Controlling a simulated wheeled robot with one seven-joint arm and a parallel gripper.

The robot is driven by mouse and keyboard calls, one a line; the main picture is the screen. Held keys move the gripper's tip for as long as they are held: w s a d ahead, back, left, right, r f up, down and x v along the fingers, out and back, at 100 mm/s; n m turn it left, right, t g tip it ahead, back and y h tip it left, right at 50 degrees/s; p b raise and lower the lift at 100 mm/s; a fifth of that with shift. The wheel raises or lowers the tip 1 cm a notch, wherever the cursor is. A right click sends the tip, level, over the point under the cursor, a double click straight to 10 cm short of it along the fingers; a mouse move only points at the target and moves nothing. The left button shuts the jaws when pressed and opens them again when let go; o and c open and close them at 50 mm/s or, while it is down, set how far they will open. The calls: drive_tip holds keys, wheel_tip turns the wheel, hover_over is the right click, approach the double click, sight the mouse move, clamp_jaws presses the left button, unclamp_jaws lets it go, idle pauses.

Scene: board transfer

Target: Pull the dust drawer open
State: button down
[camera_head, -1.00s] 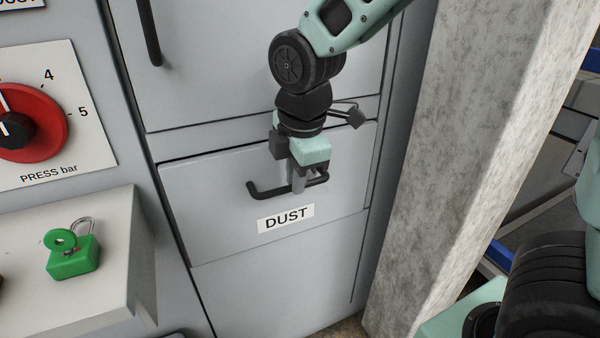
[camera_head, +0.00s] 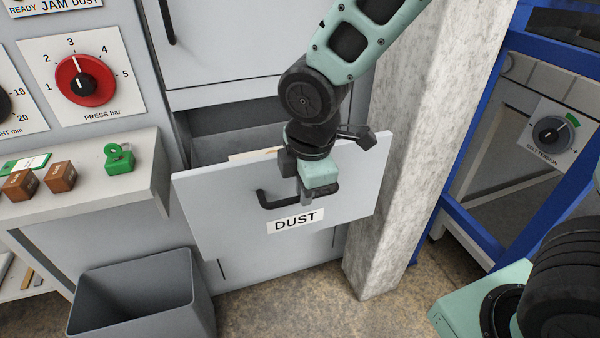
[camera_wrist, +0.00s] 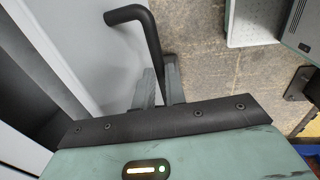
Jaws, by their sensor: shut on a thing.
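The dust drawer (camera_head: 355,185) has a light grey front with a DUST label (camera_head: 296,220) and stands out from the cabinet. Its dark inside shows behind the front, with a pale flat thing (camera_head: 254,154) at its top edge. My gripper (camera_head: 307,200) is shut on the black bar handle (camera_head: 268,204), toward the right part of the bar. In the wrist view the handle (camera_wrist: 150,35) runs down between the gripper's fingers (camera_wrist: 158,88). The fingertips are partly hidden in the head view.
A grey open bin (camera_head: 140,305) stands on the floor left of the drawer. A ledge (camera_head: 100,205) holds brown blocks and a green padlock (camera_head: 119,158). A concrete pillar (camera_head: 410,130) rises close on the right, with a blue frame (camera_head: 470,130) beyond.

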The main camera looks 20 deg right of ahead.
drive_tip(key=shift+s, duration=1.15)
drive_tip(key=c, duration=1.5)
unclamp_jaws()
drive_tip(key=shift+o, duration=0.2)
drive_tip(key=shift+r, duration=0.1)
drive_tip(key=s+r+p, duration=0.3)
drive_tip(key=r+p, duration=0.3)
drive_tip(key=r, duration=1.1)
drive_tip(key=shift+s, duration=0.15)
drive_tip(key=shift+f, duration=0.15)
